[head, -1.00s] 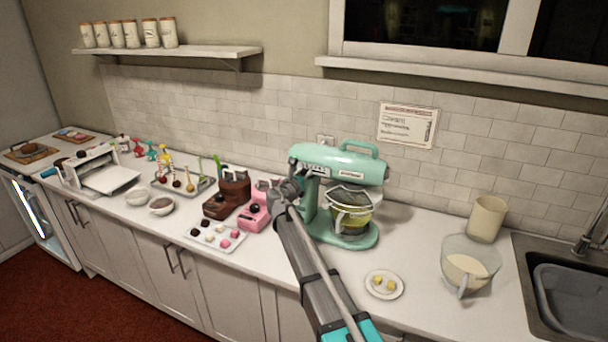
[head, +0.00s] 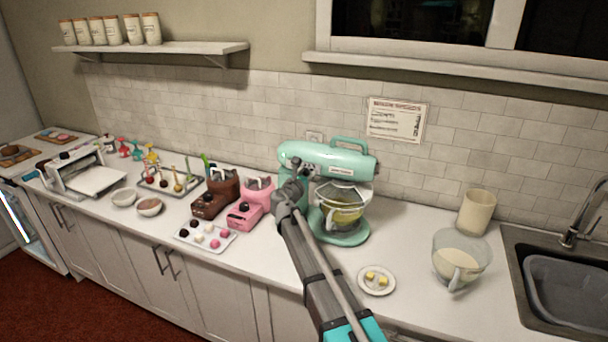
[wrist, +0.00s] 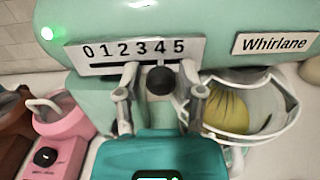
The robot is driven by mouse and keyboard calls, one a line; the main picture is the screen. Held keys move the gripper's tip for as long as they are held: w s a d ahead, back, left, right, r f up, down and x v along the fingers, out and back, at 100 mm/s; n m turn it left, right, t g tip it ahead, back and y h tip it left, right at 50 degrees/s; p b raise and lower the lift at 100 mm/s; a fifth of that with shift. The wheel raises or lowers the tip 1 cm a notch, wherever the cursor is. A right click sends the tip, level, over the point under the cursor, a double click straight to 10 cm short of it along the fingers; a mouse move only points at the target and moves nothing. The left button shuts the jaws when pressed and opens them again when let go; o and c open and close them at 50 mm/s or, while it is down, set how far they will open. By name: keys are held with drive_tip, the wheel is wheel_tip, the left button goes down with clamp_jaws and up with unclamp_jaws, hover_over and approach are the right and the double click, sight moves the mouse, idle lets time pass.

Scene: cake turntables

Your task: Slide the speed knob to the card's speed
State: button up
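The mint-green mixer (head: 330,157) stands on the counter against the tiled wall. In the wrist view its white scale plate (wrist: 140,50) reads 0 to 5. The dark round speed knob (wrist: 160,80) shows just below the plate, in line with about the 4. My gripper (wrist: 162,88) is open, with one finger on each side of the knob; I cannot tell whether either touches it. In the head view my gripper (head: 292,188) is at the mixer's left front and hides the knob. The card (head: 396,120) hangs on the wall at the right; its text is too small to read.
A glass bowl (head: 341,205) of yellow content sits under the mixer head. Pink (head: 247,208) and brown (head: 213,197) machines stand close to the left. A small plate (head: 376,280) and a jug (head: 461,262) are to the right. A green light (wrist: 47,33) glows on the mixer.

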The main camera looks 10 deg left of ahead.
drive_tip(key=shift+o, duration=0.3)
drive_tip(key=shift+s+a, duration=0.1)
drive_tip(key=v, duration=1.2)
idle(0.3)
drive_tip(key=s+d+f+m+g+h, duration=0.1)
drive_tip(key=s+d+f+m+g, duration=0.25)
drive_tip(key=d+m, duration=0.35)
drive_tip(key=s+d+f+m+g+h, duration=0.1)
drive_tip(key=s+d+f+m+g, duration=0.25)
drive_tip(key=d, duration=0.55)
drive_tip(key=s+d+f+m+g, duration=0.1)
drive_tip(key=d+f+m+g, duration=0.25)
drive_tip(key=d+m, duration=0.4)
drive_tip(key=s+d+f+m+g+y, duration=0.3)
drive_tip(key=s+f+m, duration=0.1)
drive_tip(key=s+m, duration=0.3)
drive_tip(key=s+d+f+m+g+y, duration=0.4)
drive_tip(key=s+m, duration=0.3)
drive_tip(key=s, duration=0.3)
drive_tip(key=shift+s+m, duration=0.3)
drive_tip(key=shift+m, duration=0.1)
